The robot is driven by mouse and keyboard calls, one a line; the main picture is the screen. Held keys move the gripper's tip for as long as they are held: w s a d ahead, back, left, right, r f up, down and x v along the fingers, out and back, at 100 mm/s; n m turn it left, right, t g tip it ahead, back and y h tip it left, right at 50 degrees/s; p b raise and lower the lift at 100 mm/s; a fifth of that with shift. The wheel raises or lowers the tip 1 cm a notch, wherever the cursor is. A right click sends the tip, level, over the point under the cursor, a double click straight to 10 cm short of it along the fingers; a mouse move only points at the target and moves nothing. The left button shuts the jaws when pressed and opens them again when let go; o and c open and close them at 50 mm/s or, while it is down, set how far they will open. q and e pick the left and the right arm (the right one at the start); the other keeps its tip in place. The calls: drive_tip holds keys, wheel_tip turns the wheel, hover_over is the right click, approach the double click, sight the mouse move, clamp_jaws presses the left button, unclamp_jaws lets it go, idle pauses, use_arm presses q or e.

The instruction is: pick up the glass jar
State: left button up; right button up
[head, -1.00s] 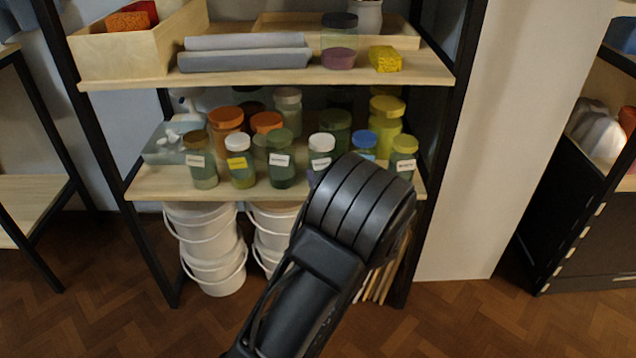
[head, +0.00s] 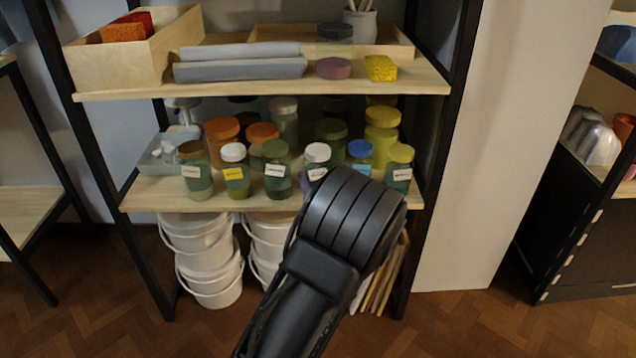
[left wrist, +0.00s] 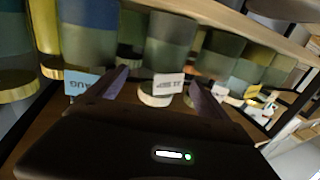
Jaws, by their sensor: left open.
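Several glass jars with coloured lids and white or yellow labels stand on the middle shelf. A white-lidded glass jar (head: 317,154) in the front row is partly hidden behind my left arm in the head view. In the left wrist view a white-lidded, labelled jar (left wrist: 170,55) appears upside down, in line with the gap between my fingers. My left gripper (left wrist: 158,88) is open with nothing gripped, its two fingers pointing at the jars. In the head view only a bit of a purple-grey finger (head: 307,186) shows. My right gripper is not in view.
A blue-lidded jar (head: 360,151) and a green-lidded jar (head: 276,180) stand close on either side. The upper shelf (head: 240,88) holds a dark-lidded jar (head: 334,55) and a yellow sponge (head: 381,68). White buckets (head: 205,262) stand below.

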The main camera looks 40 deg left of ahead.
use_arm(q)
drive_tip(key=x, duration=0.1)
drive_tip(key=b+x, duration=0.1)
drive_tip(key=x, duration=0.2)
drive_tip(key=shift+a+f+b, duration=0.25)
drive_tip(key=shift+f+b, duration=0.05)
drive_tip(key=shift+b, duration=0.1)
drive_tip(key=shift+w+a+r, duration=0.1)
drive_tip(key=shift+w+a, duration=0.15)
drive_tip(key=shift+c, duration=0.6)
clamp_jaws()
drive_tip(key=shift+r, duration=0.15)
